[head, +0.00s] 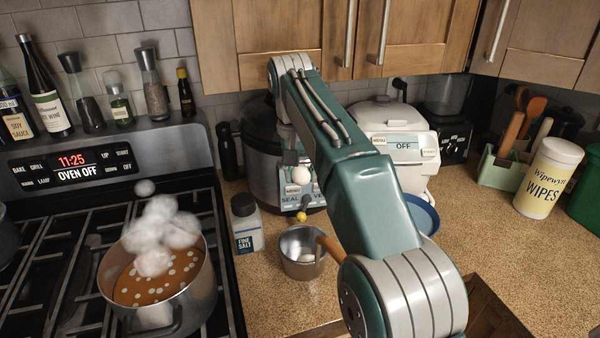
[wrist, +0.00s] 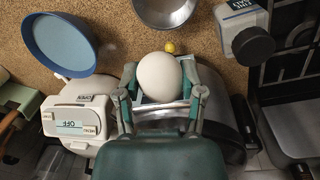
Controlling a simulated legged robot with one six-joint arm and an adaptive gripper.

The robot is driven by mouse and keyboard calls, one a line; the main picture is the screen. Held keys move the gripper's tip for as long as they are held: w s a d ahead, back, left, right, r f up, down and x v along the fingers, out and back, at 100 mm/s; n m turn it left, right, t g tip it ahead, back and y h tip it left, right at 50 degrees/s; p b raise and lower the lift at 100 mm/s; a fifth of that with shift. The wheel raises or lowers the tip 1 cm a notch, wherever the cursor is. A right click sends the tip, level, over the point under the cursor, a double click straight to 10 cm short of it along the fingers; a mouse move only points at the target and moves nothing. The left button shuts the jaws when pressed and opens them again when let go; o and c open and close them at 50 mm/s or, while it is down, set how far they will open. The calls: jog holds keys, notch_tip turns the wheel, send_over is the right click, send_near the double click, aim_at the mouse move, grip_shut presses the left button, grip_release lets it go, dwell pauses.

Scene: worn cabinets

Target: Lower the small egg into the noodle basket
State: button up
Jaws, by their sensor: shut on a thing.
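My gripper (head: 298,168) is shut on a small pale egg (head: 300,175), in front of the dark cooker. In the wrist view the egg (wrist: 160,78) sits between the two fingers of my gripper (wrist: 161,92). The noodle basket looks to be the round metal vessel (head: 290,266) with a wooden handle (head: 330,248) on the counter, below and nearer than the egg. Something pale shows inside it, too small to name. In the wrist view part of the basket (wrist: 165,22) shows at the top edge, apart from the egg.
A small yellow ball (head: 302,216) shows between egg and basket. A fine salt jar (head: 246,228) stands left of the basket. A steaming pot (head: 190,300) is on the stove. A blue bowl (head: 424,214) and a white cooker (head: 398,140) stand right.

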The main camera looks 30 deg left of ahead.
jog(key=shift+f, duration=0.1)
send_over(300, 243)
jog(key=s+d, duration=0.2)
jog(key=shift+s+a+f, duration=0.1)
jog(key=shift+a+f, duration=0.05)
jog(key=shift+f, duration=4.2)
jog(key=shift+s+a+f, duration=0.1)
jog(key=shift+f, duration=4.2)
jog(key=shift+f, duration=1.55)
jog(key=o, duration=1.2)
jog(key=shift+c, duration=0.2)
